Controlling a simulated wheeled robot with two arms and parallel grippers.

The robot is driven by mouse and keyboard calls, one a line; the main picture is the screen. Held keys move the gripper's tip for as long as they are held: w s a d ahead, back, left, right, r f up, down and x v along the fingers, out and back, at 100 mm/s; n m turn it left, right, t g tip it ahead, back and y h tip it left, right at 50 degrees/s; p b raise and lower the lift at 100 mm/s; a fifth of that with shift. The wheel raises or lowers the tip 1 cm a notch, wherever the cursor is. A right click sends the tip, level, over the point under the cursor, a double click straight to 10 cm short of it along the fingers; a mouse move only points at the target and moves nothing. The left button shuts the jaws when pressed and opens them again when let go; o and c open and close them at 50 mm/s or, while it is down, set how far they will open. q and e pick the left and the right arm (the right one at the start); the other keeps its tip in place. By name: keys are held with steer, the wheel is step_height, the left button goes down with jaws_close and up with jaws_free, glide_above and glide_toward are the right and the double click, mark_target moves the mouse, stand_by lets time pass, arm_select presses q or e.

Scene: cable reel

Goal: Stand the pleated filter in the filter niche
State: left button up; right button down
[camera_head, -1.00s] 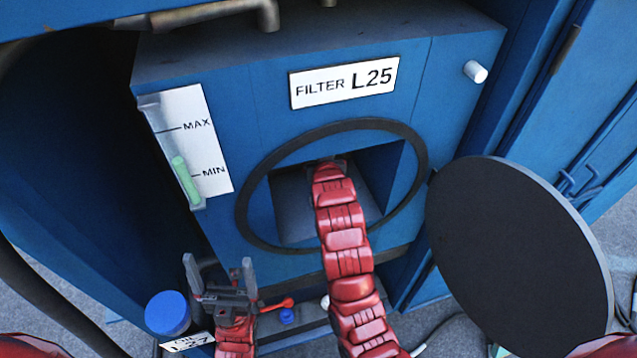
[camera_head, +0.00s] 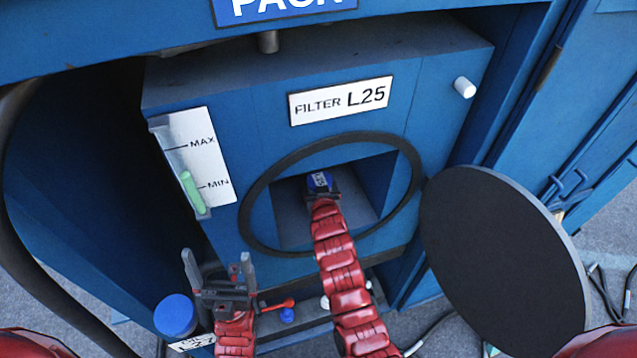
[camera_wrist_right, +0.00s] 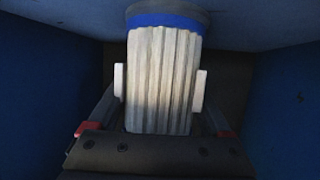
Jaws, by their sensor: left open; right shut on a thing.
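The pleated filter (camera_wrist_right: 160,75) is off-white with a blue band at its top end. In the right wrist view it sits between the two fingers of my right gripper (camera_wrist_right: 160,90), inside the dark niche. In the head view the filter's blue end (camera_head: 319,182) shows just beyond my right gripper (camera_head: 323,200), within the square filter niche (camera_head: 366,178) behind the black ring. I cannot tell whether the filter touches the niche floor. My left gripper (camera_head: 220,278) is open and empty, in front of the cabinet at lower left.
The round black cover (camera_head: 503,262) hangs open right of the niche. A label reading FILTER L25 (camera_head: 341,100) is above the ring. A level gauge (camera_head: 187,175) is at left. A blue cap (camera_head: 175,315) and a red lever (camera_head: 277,305) lie low near my left gripper.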

steer(key=shift+f, duration=0.2)
jaws_free()
steer(key=shift+r, duration=0.1)
